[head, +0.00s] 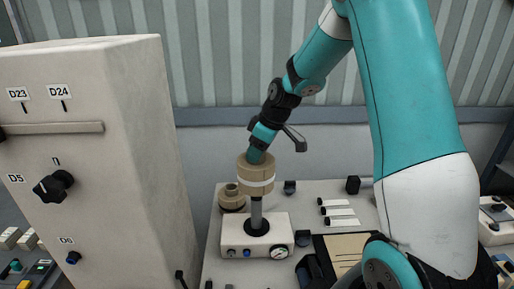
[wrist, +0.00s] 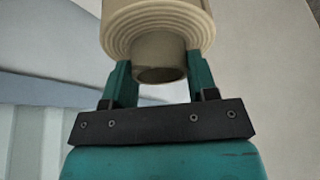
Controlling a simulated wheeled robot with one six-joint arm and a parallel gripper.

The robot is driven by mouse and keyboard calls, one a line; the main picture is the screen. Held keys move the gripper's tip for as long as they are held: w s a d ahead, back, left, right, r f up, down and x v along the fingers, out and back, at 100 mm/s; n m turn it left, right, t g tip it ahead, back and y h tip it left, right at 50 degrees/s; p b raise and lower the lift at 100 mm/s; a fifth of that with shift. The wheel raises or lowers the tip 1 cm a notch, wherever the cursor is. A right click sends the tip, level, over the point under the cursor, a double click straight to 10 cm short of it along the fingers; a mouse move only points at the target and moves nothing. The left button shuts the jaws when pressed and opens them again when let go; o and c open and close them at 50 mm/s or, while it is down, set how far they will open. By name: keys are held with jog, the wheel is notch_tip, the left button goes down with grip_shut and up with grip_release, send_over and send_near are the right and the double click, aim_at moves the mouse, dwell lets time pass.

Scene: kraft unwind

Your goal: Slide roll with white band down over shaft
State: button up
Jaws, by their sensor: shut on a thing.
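The roll with the white band (head: 256,178) is tan, upright, with a white stripe around its side. My gripper (head: 257,157) comes down from above and is shut on its core. In the wrist view, my gripper's fingers (wrist: 160,72) sit on either side of the core tube (wrist: 158,58) below the layered end of the roll (wrist: 158,22).
The shaft stands on a white unit (head: 236,235) with a gauge (head: 278,252). Another tan roll (head: 232,200) stands close behind at left. A tall beige cabinet (head: 95,150) rises at left. A brown pad (head: 345,247) and several black-ended rods lie at right.

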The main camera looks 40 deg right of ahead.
jog(key=shift+f+b, duration=5.45)
jog(key=shift+f, duration=2.2)
jog(key=shift+f+b, duration=0.75)
jog(key=shift+f, duration=0.05)
jog(key=o, duration=1)
jog(key=shift+s, duration=0.1)
jog(key=b+v, duration=0.2)
jog(key=v, duration=1.5)
jog(key=shift+r, duration=0.3)
jog(key=shift+a, duration=0.15)
jog(key=s+a+f+g, duration=0.1)
jog(key=s+a, duration=0.4)
jog(key=a, duration=0.3)
jog(key=s+a+f+g+y, duration=0.1)
jog(key=s+a, duration=0.3)
jog(key=a, duration=0.4)
jog(key=s+a+f+g, duration=0.1)
jog(key=s+a, duration=0.4)
jog(key=a, duration=0.3)
jog(key=shift+g+y, duration=0.3)
jog(key=shift+g, duration=0.1)
jog(key=s+a+f, duration=0.1)
jog(key=s, duration=0.1)
jog(key=s+a, duration=0.1)
jog(key=s, duration=0.2)
jog(key=s+a+f, duration=0.1)
jog(key=s+a, duration=0.1)
jog(key=s, duration=0.1)
jog(key=shift+s+f, duration=0.1)
jog(key=shift+f, duration=0.2)
